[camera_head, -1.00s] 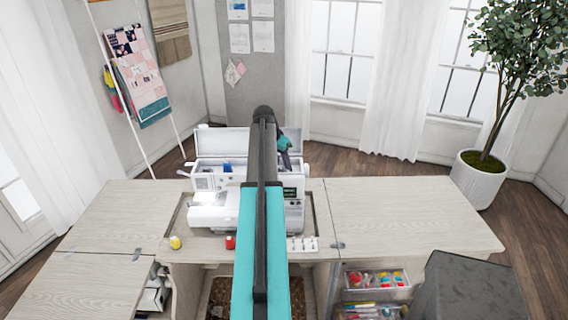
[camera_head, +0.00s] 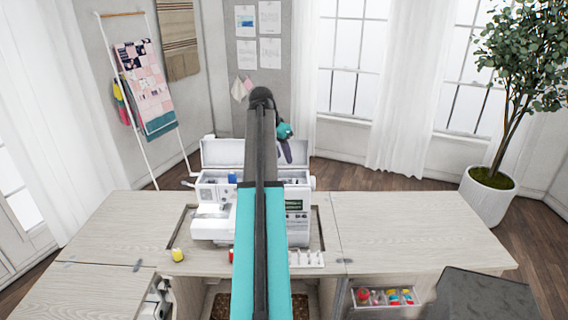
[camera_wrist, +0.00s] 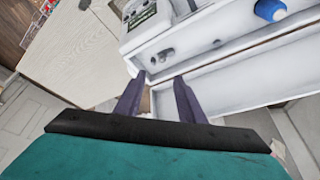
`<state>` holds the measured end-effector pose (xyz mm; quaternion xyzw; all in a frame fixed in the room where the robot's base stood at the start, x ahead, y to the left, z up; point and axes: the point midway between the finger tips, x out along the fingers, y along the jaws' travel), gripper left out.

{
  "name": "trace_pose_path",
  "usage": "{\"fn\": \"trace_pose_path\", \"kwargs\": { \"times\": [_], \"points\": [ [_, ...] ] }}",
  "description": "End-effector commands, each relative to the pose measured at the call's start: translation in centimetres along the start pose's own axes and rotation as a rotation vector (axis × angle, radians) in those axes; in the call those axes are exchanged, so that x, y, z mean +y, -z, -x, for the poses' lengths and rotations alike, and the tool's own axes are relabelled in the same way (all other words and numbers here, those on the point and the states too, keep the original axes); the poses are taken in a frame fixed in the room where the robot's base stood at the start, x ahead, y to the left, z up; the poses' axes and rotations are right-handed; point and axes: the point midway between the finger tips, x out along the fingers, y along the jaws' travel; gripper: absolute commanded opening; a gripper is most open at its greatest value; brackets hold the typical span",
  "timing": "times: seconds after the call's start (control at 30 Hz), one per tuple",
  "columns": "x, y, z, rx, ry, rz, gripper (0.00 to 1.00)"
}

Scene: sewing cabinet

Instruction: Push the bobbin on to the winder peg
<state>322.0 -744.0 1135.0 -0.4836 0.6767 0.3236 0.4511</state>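The white sewing machine (camera_head: 213,224) stands in the cabinet top, partly hidden behind my arm in the head view. In the wrist view its top (camera_wrist: 200,45) shows a small grey part (camera_wrist: 163,54), perhaps the winder peg; I cannot tell whether a bobbin is on it. My gripper (camera_wrist: 160,80) has its two purple fingers apart near the machine's edge, with nothing seen between them. In the head view my gripper (camera_head: 287,150) is above the machine's back right. A white rack (camera_head: 306,259) at the front edge holds several small pieces, too small to identify.
A blue spool (camera_wrist: 270,10) stands on the machine top. A yellow spool (camera_head: 177,254) and a partly hidden red spool (camera_head: 231,256) are on the cabinet's front edge. The machine's raised lid (camera_head: 222,153) is behind it. The right tabletop (camera_head: 410,225) is clear.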

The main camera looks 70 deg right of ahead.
Motion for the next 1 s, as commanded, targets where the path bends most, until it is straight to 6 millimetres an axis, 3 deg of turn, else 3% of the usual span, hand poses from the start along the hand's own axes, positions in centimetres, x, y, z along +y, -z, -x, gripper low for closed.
{"fn": "trace_pose_path", "kwargs": {
  "times": [0.3, 1.0],
  "points": [
    [0.0, 0.0, 2.1, 0.001, 0.000, 0.000, 0.36],
    [0.1, 0.0, 2.2, 0.001, 0.000, 0.000, 0.36]
  ]
}}
